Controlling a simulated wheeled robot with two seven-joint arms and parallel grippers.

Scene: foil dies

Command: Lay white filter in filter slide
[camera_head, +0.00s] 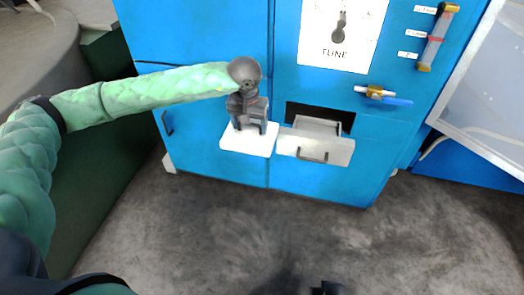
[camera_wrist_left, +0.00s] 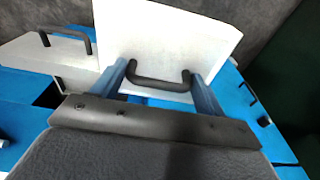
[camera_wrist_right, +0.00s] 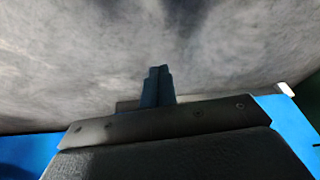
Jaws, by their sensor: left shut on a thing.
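The white filter (camera_head: 240,146) is a flat square plate with a dark handle. It also shows in the left wrist view (camera_wrist_left: 190,40). My left gripper (camera_head: 251,125) is shut on its handle (camera_wrist_left: 158,83) and holds it at the blue cabinet's front, just left of the filter slide. The filter slide (camera_head: 333,154) is a white drawer with a dark handle, sticking out of a dark slot. It shows at left in the left wrist view (camera_wrist_left: 20,50). My right gripper (camera_wrist_right: 157,86) is shut and empty, fingers together; only a dark bit shows low in the head view.
The blue cabinet (camera_head: 210,60) carries a white label sheet (camera_head: 340,28), a brass valve with a blue lever (camera_head: 390,98) and a sight tube (camera_head: 436,40). A framed clear panel (camera_head: 490,90) stands at right. The grey floor in front is clear.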

